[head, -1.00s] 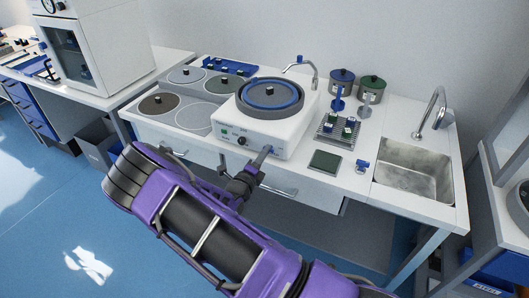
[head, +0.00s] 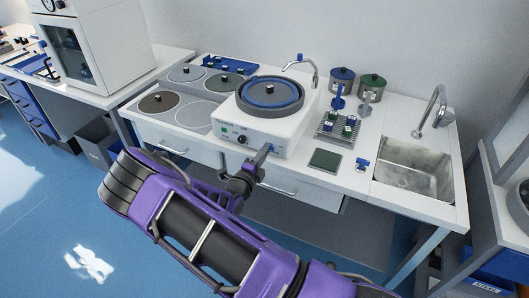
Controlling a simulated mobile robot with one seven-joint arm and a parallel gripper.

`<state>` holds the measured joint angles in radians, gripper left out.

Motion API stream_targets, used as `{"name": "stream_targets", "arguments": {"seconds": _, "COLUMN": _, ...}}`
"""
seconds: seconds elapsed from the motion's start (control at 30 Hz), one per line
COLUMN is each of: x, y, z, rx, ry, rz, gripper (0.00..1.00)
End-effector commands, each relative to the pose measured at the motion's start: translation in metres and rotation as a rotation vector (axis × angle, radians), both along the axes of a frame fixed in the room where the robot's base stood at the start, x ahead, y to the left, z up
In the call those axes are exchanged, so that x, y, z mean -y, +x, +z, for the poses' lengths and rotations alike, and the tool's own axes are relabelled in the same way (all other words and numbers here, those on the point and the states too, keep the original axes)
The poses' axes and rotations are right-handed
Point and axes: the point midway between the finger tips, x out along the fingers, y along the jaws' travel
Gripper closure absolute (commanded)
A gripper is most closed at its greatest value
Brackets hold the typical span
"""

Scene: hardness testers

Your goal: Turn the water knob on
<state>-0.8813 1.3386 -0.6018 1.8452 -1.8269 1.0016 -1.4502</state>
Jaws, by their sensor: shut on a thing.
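A white grinding and polishing machine (head: 262,134) with a round grey and blue turntable (head: 270,93) stands on the bench. Its front panel has a green button (head: 223,128) and a black knob (head: 242,139) on the left. My gripper (head: 266,152) reaches the right part of the panel and is shut on a small blue knob (head: 272,147), which appears to be the water knob. The fingers mostly hide the knob, so its turn angle cannot be told. The curved water tap (head: 314,68) stands at the back of the machine; no water stream can be made out.
Several flat discs (head: 158,103) lie left of the machine. To the right are a rack with small samples (head: 338,128), two lidded jars (head: 372,87), a dark green pad (head: 325,159) and a sink (head: 412,167). Drawer handles (head: 279,190) stick out below the bench top.

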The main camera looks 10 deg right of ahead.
Motion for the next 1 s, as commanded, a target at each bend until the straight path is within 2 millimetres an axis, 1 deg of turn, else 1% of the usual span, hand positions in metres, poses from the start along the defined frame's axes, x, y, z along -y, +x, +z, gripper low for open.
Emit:
{"name": "stream_targets", "arguments": {"seconds": 0.03, "x": 0.000, "y": -0.001, "z": -0.001, "rx": -0.003, "ry": -0.002, "rz": 0.000, "gripper": 1.00}}
{"name": "stream_targets", "arguments": {"seconds": 0.07, "x": 0.000, "y": -0.001, "z": -0.001, "rx": -0.003, "ry": -0.002, "rz": 0.000, "gripper": 0.80}}
{"name": "stream_targets", "arguments": {"seconds": 0.2, "x": 0.000, "y": 0.000, "z": -0.001, "rx": -0.002, "ry": -0.001, "rz": 0.000, "gripper": 0.55}}
{"name": "stream_targets", "arguments": {"seconds": 0.23, "x": 0.000, "y": 0.000, "z": -0.001, "rx": -0.001, "ry": 0.000, "rz": 0.000, "gripper": 0.54}}
{"name": "stream_targets", "arguments": {"seconds": 0.5, "x": -0.001, "y": -0.001, "z": 0.000, "rx": 0.000, "ry": 0.000, "rz": 0.000, "gripper": 0.54}}
{"name": "stream_targets", "arguments": {"seconds": 0.63, "x": -0.007, "y": -0.007, "z": 0.000, "rx": 0.001, "ry": 0.001, "rz": 0.002, "gripper": 0.54}}
{"name": "stream_targets", "arguments": {"seconds": 0.77, "x": -0.020, "y": -0.026, "z": -0.001, "rx": -0.002, "ry": 0.000, "rz": 0.004, "gripper": 0.54}}
{"name": "stream_targets", "arguments": {"seconds": 1.0, "x": -0.055, "y": -0.074, "z": 0.000, "rx": -0.002, "ry": 0.000, "rz": 0.005, "gripper": 0.54}}
